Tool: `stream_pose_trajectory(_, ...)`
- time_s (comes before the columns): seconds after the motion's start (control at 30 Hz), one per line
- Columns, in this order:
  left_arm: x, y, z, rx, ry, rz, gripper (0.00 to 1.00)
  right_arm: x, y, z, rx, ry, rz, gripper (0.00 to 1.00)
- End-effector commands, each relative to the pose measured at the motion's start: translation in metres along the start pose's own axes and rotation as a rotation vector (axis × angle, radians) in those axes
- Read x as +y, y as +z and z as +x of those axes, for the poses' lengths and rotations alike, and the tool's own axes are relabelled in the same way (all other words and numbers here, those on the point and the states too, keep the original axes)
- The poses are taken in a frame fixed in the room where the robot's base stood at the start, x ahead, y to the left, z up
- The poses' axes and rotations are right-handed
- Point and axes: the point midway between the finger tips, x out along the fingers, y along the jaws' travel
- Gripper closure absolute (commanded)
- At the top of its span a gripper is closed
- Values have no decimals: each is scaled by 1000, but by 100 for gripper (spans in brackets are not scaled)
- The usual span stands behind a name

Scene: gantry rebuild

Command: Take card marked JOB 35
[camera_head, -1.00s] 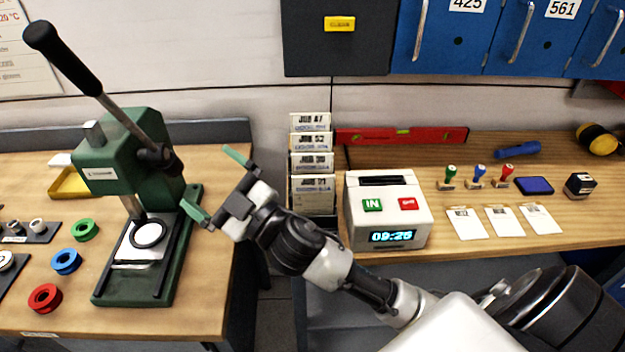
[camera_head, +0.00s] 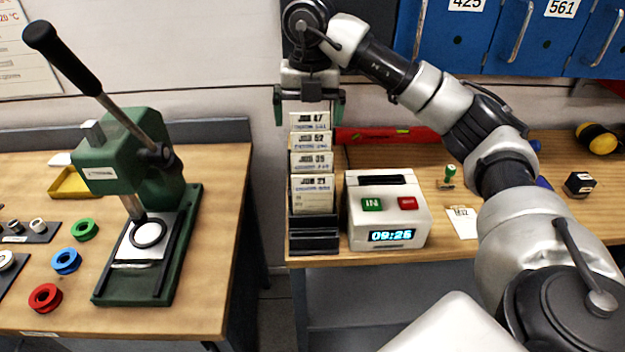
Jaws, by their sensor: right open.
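A dark card rack (camera_head: 313,240) stands at the front left of the right bench and holds several white cards in stepped rows. The front card (camera_head: 313,195) seems to read JOB 21, and the rearmost card (camera_head: 310,121) seems to end in 7. The small print on the middle cards (camera_head: 312,161) is hard to read, so I cannot tell which one is JOB 35. My right gripper (camera_head: 309,108) is open, pointing down, its green-tipped fingers to either side of the rearmost card's top; contact cannot be told. My left gripper is out of view.
A white time clock (camera_head: 387,228) stands right of the rack, with a red level (camera_head: 385,136) behind. My right arm hides part of the stamps and small cards. A green press (camera_head: 140,170) stands on the left bench, across a gap. Blue lockers (camera_head: 455,40) hang above.

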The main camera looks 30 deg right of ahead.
Motion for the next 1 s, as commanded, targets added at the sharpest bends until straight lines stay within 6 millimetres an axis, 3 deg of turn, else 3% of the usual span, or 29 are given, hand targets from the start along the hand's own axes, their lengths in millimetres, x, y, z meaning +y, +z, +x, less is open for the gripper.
stream_pose_trajectory(0.07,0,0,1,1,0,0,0,-8,3,2,-6,-32,25,0)
stream_pose_trajectory(0.23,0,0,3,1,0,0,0,-11,3,27,-3,-41,29,0)
stream_pose_trajectory(0.53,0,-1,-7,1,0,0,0,-11,3,53,-6,-38,27,0)
stream_pose_trajectory(0.73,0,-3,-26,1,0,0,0,-12,4,79,-3,-40,26,0)
stream_pose_trajectory(1.0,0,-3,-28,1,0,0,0,-12,5,103,-7,-36,26,0)
